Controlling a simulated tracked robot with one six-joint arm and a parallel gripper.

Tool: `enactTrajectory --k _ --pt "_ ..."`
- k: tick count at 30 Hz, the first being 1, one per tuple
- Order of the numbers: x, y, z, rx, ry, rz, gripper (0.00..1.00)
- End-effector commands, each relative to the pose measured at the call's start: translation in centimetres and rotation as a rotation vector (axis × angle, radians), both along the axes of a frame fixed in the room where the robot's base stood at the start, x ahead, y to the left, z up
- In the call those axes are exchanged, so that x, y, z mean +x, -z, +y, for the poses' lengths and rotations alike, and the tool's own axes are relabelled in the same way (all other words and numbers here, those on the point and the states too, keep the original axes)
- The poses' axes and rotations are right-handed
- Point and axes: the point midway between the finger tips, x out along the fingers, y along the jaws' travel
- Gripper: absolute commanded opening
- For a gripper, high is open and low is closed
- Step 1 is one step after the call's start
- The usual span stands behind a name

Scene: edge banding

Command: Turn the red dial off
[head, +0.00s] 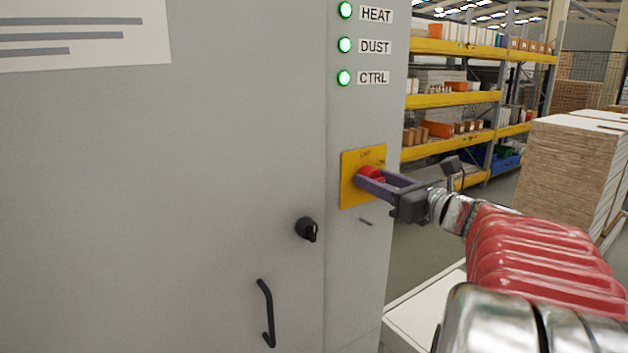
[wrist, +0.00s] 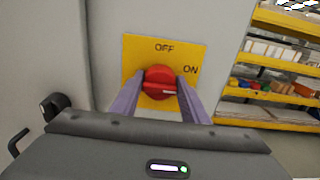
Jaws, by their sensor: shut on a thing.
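The red dial (head: 371,173) sits on a yellow plate (head: 349,198) on the grey cabinet's narrow right panel. In the wrist view the dial (wrist: 158,79) is round, with a white mark pointing right, toward the ON side. OFF is printed above the dial and ON at its upper right on the plate (wrist: 195,52). My gripper (head: 366,178) reaches in from the right, its purple fingers shut on the dial's sides. In the wrist view the fingers (wrist: 158,86) flank the dial left and right. The dial's lower edge is partly hidden.
Green lamps labelled HEAT (head: 345,10), DUST (head: 344,45) and CTRL (head: 344,78) are lit above the plate. A black knob (head: 307,229) and a black handle (head: 266,312) stick out from the cabinet door. Shelves (head: 452,99) and stacked boards (head: 565,170) stand behind, right.

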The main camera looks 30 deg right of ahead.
Motion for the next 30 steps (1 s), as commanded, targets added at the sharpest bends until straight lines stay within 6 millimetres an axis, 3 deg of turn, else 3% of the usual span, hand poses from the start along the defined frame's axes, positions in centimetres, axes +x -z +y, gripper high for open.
enactTrajectory --k 1,3,5,14,30 --pt "-0.1 -0.1 1.5 -0.001 -0.002 -0.001 0.18" --pt "-0.1 0.1 0.6 -0.001 -0.001 0.001 0.24" --pt "-0.1 0.1 0.4 -0.004 -0.003 0.0 0.18" --pt "-0.1 0.0 0.1 -0.074 -0.003 -0.002 0.18" --pt "0.0 0.1 0.3 -0.488 -0.002 -0.016 0.18"
